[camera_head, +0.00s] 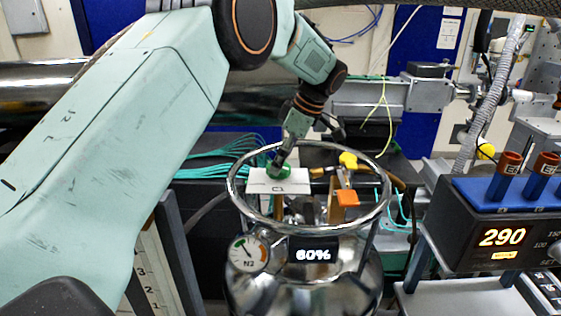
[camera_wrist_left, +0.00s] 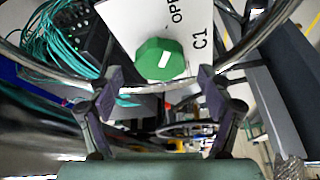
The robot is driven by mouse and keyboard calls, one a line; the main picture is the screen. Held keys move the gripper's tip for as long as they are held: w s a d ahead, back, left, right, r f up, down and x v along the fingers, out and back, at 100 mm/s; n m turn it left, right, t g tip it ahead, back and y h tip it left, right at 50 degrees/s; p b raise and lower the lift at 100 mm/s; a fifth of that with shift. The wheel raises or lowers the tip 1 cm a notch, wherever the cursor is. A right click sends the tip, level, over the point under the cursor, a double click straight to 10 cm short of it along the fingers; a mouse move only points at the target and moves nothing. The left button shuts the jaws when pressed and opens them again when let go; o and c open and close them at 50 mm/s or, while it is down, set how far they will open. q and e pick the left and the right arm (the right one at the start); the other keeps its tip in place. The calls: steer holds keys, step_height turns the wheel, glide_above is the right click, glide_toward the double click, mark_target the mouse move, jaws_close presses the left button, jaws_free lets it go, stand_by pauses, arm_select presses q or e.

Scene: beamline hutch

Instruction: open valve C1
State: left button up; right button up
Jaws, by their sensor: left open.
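Valve C1 has a green knob (camera_head: 279,170) beside a white plate (camera_head: 262,183) marked C1, inside the ring on top of a shiny metal vessel (camera_head: 255,292). In the left wrist view the green knob (camera_wrist_left: 152,57) has a white mark on its face, and the plate (camera_wrist_left: 125,17) shows C1 and part of a word starting "OP". My left gripper (camera_head: 281,160) reaches down to the knob from above. In the left wrist view my left gripper (camera_wrist_left: 162,82) is open, its fingers apart below the knob in the picture. Contact cannot be told. My right gripper is out of view.
The metal ring (camera_head: 236,200) surrounds the valves. A yellow knob (camera_head: 348,160) and an orange tag (camera_head: 347,198) are right of C1. The vessel has an N2 gauge (camera_head: 247,253) and a 60% display (camera_head: 313,255). A unit reading 290 (camera_head: 501,237) stands at right. Teal cables (camera_head: 225,155) lie behind.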

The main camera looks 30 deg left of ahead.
arm_select(q)
steer(key=v, duration=1)
steer(key=shift+d+r, duration=0.3)
steer(key=x, duration=1.2)
steer(key=shift+a, duration=0.15)
steer(key=shift+r, duration=0.1)
